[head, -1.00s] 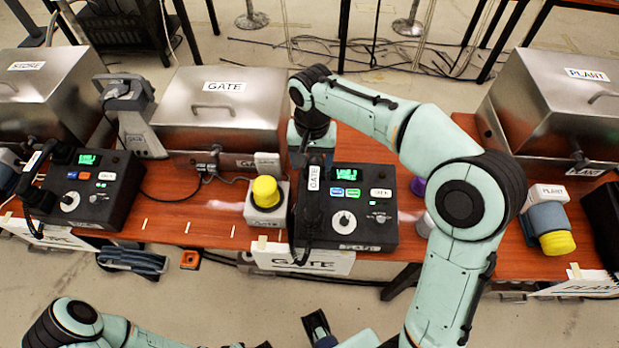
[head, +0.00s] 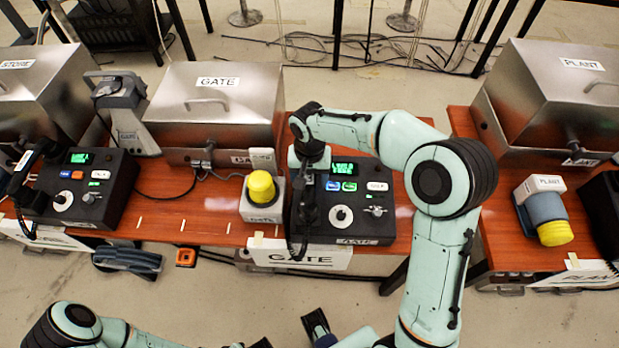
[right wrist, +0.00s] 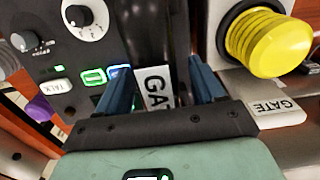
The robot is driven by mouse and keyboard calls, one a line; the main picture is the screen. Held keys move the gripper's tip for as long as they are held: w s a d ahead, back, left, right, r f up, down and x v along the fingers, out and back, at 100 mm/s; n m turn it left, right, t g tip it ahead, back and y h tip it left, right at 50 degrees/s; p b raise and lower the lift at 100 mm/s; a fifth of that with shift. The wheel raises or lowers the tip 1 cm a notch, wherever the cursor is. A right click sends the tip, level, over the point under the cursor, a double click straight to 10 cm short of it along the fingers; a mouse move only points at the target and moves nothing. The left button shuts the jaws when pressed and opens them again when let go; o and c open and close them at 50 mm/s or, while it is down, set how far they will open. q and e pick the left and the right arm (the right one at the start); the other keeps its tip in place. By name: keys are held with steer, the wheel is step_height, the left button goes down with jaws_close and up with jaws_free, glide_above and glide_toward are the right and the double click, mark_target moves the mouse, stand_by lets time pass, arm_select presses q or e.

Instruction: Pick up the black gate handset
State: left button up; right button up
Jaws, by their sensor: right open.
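The black gate handset (head: 302,227) lies along the left side of the dark gate phone (head: 352,226), which has a lit green screen. My right gripper (head: 308,186) points down over the handset's upper part and hides some of it. In the right wrist view my right gripper (right wrist: 160,92) is open, its blue fingers on either side of the handset (right wrist: 150,35) and its white GATE label (right wrist: 154,88). A gap shows beside the label, so the fingers are not closed on it. Of my left arm, only pieces show at the bottom edge; its jaw state is unclear.
A yellow-topped call button (head: 262,188) stands close left of the handset; it also shows in the right wrist view (right wrist: 265,42). A metal GATE box (head: 215,105) stands behind. Another phone (head: 85,190) is at left. A PLANT box (head: 555,95) is at right.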

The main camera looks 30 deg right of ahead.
steer(key=c, duration=1.2)
steer(key=shift+r, duration=0.1)
